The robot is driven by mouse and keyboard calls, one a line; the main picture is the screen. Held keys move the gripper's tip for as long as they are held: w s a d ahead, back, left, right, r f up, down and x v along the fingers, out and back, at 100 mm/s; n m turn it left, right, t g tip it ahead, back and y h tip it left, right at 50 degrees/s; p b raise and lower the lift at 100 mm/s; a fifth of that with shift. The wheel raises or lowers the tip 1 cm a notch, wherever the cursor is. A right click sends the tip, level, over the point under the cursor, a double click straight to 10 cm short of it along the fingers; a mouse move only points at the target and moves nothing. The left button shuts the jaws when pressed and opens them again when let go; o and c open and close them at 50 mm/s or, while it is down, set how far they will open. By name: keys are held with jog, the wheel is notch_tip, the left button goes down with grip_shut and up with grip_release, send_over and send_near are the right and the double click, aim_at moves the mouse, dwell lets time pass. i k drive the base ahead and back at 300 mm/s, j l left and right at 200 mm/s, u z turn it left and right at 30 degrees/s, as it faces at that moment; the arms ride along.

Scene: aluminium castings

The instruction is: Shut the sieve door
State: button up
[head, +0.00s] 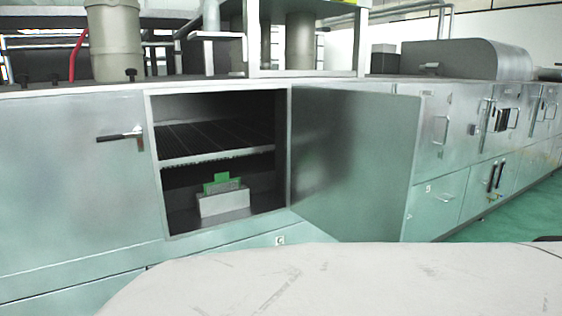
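The sieve door (355,160) is a flat grey-green metal panel. It stands wide open, hinged at the right side of a cabinet opening (153,165) and swung out towards me. Inside the opening, a dark ribbed shelf (215,138) crosses the middle. Below it sits a pale block (223,202) with a green piece (221,182) on it. My gripper is not in view.
A closed panel with a dark-tipped handle (120,136) is left of the opening. More cabinets with handles (495,177) run to the right. A large pale rounded surface (400,285) fills the bottom front. Green floor (510,215) shows at the right.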

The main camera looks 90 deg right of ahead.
aim_at(354, 152)
jog(key=k+l+z, duration=0.25)
jog(key=z, duration=0.2)
jog(key=k+l+z, duration=0.25)
jog(key=z, duration=0.15)
jog(key=k+l+z, duration=0.15)
jog(key=l, duration=0.15)
jog(key=k+l+z, duration=0.15)
jog(key=l, duration=0.15)
jog(key=l+z, duration=0.15)
jog(key=l, duration=0.15)
jog(key=k+l, duration=0.1)
jog(key=l, duration=0.35)
jog(key=k+l, duration=0.15)
jog(key=l, duration=0.3)
jog(key=k+l, duration=0.1)
jog(key=l, duration=0.35)
jog(key=k+l+z, duration=0.1)
jog(key=l, duration=0.35)
jog(key=i, duration=0.55)
jog(key=k+l+z, duration=0.1)
jog(key=k+z, duration=0.35)
jog(key=k+l+z, duration=0.2)
jog(key=z, duration=0.3)
